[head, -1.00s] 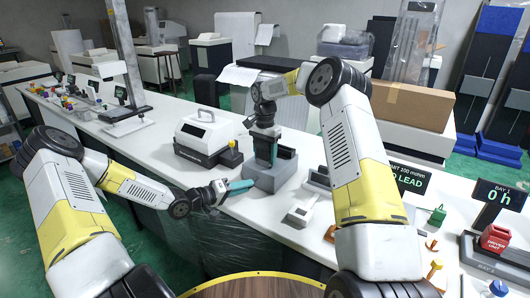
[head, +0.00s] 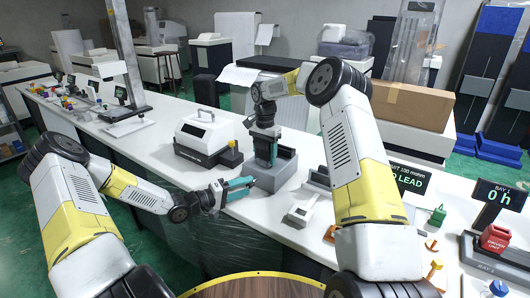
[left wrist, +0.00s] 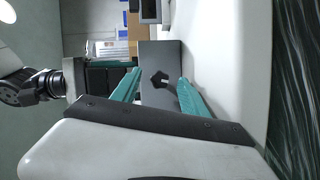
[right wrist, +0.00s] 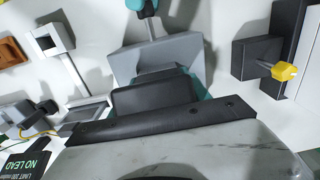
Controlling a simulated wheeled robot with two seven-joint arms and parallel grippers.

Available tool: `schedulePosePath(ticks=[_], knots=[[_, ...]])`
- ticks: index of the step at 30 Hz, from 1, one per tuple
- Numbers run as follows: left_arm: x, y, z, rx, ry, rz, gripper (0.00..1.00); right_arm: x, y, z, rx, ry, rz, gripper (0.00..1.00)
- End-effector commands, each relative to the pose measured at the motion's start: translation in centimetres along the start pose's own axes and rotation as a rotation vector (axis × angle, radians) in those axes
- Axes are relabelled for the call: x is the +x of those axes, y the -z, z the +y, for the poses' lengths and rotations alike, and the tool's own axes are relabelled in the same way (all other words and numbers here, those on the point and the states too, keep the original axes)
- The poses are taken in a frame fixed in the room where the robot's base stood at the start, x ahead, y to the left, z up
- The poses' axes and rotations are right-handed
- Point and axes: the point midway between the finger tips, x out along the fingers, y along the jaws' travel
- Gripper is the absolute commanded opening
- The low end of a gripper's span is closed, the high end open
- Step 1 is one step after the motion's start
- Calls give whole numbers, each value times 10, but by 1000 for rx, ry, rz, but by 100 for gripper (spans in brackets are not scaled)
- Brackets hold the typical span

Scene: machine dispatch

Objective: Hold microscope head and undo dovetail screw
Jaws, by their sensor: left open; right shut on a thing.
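The microscope's grey base and stand (head: 277,176) stands on the bench. My right gripper (head: 268,150) comes down from above and is shut on a dark block, apparently the microscope head; the block (right wrist: 155,97) shows between teal fingers in the right wrist view. My left gripper (head: 240,187) is open in front of the stand. In the left wrist view, a dark lobed screw knob (left wrist: 160,79) on the stand's grey face lies between the left fingers (left wrist: 158,88), with gaps on both sides. Whether the fingertips reach past the knob I cannot tell.
A white instrument (head: 200,137) and a dark box with a yellow knob (head: 231,157) stand left of the base. A small light grey fixture (head: 302,213) lies to its right. A red driver unit (head: 495,238) is at the far right. The bench's front edge runs beneath my left gripper.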

Motion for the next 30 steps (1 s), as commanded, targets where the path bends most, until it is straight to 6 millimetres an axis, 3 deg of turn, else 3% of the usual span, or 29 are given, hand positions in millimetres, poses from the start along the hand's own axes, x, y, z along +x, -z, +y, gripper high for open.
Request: schedulePosePath(ticks=[8,21,30], knots=[[-3,-1,0,0,0,0,52,-1,0,0,0,1,1,0],[-35,-15,0,0,0,0,52,-1,0,0,0,1,1,0],[-37,-16,0,-1,-1,0,52,-1,0,0,0,1,1,0]])
